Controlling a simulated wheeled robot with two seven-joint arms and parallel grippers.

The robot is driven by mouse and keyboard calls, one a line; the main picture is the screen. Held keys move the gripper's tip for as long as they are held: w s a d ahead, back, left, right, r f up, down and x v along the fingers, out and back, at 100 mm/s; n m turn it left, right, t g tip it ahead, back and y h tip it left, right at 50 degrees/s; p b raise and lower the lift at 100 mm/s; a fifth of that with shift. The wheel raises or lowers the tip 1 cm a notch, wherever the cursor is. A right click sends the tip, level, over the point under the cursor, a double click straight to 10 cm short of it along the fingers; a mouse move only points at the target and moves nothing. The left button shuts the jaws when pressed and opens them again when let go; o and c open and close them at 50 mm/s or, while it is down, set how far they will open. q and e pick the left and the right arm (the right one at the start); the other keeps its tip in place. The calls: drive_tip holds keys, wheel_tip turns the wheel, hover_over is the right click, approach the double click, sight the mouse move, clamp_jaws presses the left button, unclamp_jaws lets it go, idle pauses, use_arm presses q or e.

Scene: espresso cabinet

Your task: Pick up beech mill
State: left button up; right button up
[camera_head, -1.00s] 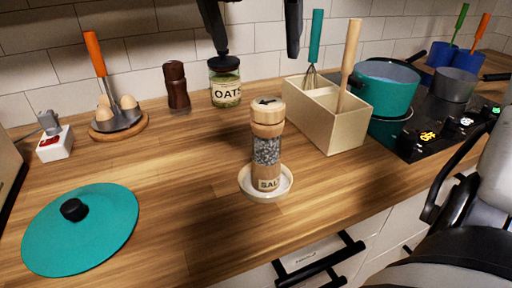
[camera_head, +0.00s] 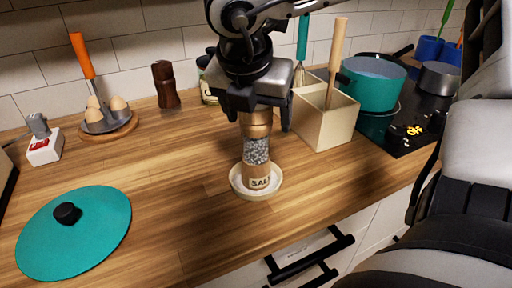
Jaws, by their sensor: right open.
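The beech mill (camera_head: 256,151) is light wood with a clear, grey-speckled middle and a "SALT" label. It stands upright on a small cream saucer (camera_head: 236,187) on the counter. My right gripper (camera_head: 260,117) has come down over it from above. Its fingers are open, one on each side of the mill's upper part. The gripper body hides the mill's top, and I cannot tell whether a finger touches it. My left gripper is not in view.
A beige utensil box (camera_head: 325,123) stands close behind and right of the mill. A teal pot (camera_head: 376,86) is farther right. A dark mill (camera_head: 166,86) and an oats jar (camera_head: 208,92) stand behind. A teal lid (camera_head: 95,225) lies front left, with free counter between it and the saucer.

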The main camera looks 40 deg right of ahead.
drive_tip(key=shift+f, duration=0.2)
clamp_jaws()
drive_tip(key=shift+r, duration=0.1)
